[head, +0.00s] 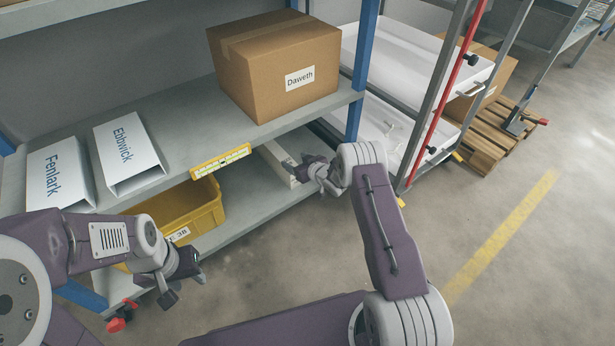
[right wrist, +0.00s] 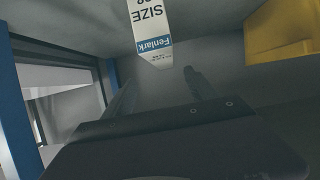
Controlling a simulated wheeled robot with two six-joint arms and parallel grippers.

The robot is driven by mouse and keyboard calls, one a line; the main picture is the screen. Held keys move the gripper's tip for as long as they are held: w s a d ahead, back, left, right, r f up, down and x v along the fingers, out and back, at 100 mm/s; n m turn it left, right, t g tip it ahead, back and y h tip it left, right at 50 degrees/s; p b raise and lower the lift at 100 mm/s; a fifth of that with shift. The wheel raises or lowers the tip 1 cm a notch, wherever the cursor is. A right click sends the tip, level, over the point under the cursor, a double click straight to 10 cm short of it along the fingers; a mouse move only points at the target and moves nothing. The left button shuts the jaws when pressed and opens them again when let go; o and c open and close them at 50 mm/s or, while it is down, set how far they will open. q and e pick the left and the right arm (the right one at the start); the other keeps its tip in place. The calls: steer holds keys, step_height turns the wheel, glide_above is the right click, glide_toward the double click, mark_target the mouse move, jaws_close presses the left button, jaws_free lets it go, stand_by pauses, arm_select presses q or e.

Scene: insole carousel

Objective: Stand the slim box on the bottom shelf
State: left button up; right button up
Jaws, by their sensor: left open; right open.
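A slim white box (head: 278,157) is on the bottom shelf (head: 237,212), partly hidden by my right gripper and the shelf above. In the right wrist view the slim box (right wrist: 150,28) shows a blue Fenlark label and the word SIZE; its far part is out of frame. My left gripper (head: 184,287) is open and empty, low in front of the shelf.
A yellow bin (head: 208,215) stands on the bottom shelf left of the slim box. White holders marked Fenlark (head: 75,160) and Ebbwick (head: 143,150) and a carton marked Daweth (head: 262,75) are on the shelf above. A blue post (head: 362,50) and a white-tray rack (head: 405,50) stand right.

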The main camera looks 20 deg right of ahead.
steer(key=s+d+r+m+g+h, duration=0.1)
steer(key=s+d+r+g+h, duration=0.1)
steer(key=s+r, duration=0.25)
steer(key=s+a+r+m+g+h, duration=0.1)
steer(key=s+r+g, duration=0.15)
steer(key=s, duration=0.95)
steer(key=s+r+m+g, duration=0.15)
steer(key=s+g, duration=0.25)
steer(key=s, duration=0.7)
steer(key=s+a+r+m+g+h, duration=0.1)
steer(key=s+r+g, duration=0.2)
steer(key=s, duration=0.9)
step_height(320, 180, up, 52)
steer(key=p, duration=5.1)
steer(key=shift+d+f, duration=0.25)
steer(key=shift+n, duration=0.25)
